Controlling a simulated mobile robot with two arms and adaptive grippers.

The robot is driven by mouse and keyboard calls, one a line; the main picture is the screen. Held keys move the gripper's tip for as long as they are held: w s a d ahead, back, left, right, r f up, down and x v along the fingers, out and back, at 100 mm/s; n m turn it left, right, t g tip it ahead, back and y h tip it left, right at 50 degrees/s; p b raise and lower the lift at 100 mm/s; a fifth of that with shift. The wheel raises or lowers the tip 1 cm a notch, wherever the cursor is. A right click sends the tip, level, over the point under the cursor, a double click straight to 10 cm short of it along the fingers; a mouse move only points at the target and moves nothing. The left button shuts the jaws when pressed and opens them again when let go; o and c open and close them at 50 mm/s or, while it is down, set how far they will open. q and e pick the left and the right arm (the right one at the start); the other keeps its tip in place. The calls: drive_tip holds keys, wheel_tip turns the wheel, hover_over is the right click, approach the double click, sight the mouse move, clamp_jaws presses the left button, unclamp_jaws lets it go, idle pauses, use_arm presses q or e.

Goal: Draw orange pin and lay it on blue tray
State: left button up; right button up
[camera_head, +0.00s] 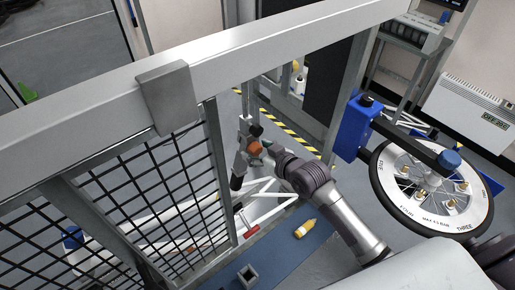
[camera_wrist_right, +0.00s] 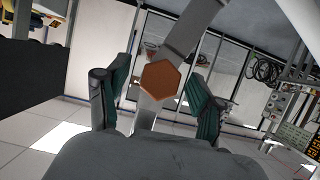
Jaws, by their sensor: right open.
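The orange pin (camera_wrist_right: 160,87) shows a hexagonal orange head in the right wrist view, against a grey metal bar. My right gripper (camera_head: 257,142) is at the pin. In the wrist view its green-padded fingers (camera_wrist_right: 161,82) are apart, one on each side of the head, with gaps visible. A flat blue surface (camera_head: 285,248), possibly the blue tray, lies low in the head view. My left gripper is not in view.
A black mesh panel (camera_head: 150,195) and thick grey beam (camera_head: 235,55) stand at left. A wheel (camera_head: 430,188) on a blue stand is at right.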

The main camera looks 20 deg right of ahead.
clamp_jaws()
drive_tip(key=shift+s+d, duration=0.35)
drive_tip(key=shift+s, duration=0.55)
drive_tip(key=shift+s+d, duration=0.3)
drive_tip(key=shift+s, duration=0.6)
drive_tip(key=shift+s+d, duration=0.35)
drive_tip(key=shift+s, duration=0.55)
drive_tip(key=shift+s+d, duration=0.1)
drive_tip(key=shift+s, duration=0.15)
drive_tip(key=s, duration=0.2)
drive_tip(key=s+d, duration=0.1)
drive_tip(key=shift+s+d, duration=0.15)
drive_tip(key=shift+s, duration=0.2)
